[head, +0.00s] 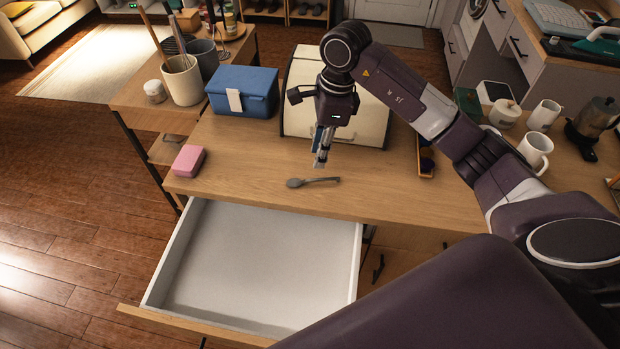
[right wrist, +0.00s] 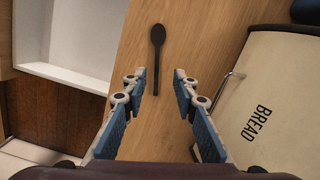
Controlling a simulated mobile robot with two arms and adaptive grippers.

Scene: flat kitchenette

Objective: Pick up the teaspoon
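A dark grey teaspoon (head: 312,182) lies flat on the wooden counter, close to its front edge above the open drawer. In the right wrist view the teaspoon (right wrist: 157,55) lies ahead of the fingertips, its handle end pointing into the gap between them. My right gripper (head: 320,163) points down above the counter, just behind the spoon in the head view. In the right wrist view the right gripper (right wrist: 161,73) is open with nothing between its fingers. My left gripper is not in view.
An empty white drawer (head: 262,225) is pulled out below the counter (head: 240,150). A cream bread box (head: 368,125), a blue box (head: 242,91) and a pink block (head: 188,161) stand on the counter. Mugs (head: 536,152) and a moka pot (head: 594,125) stand at right.

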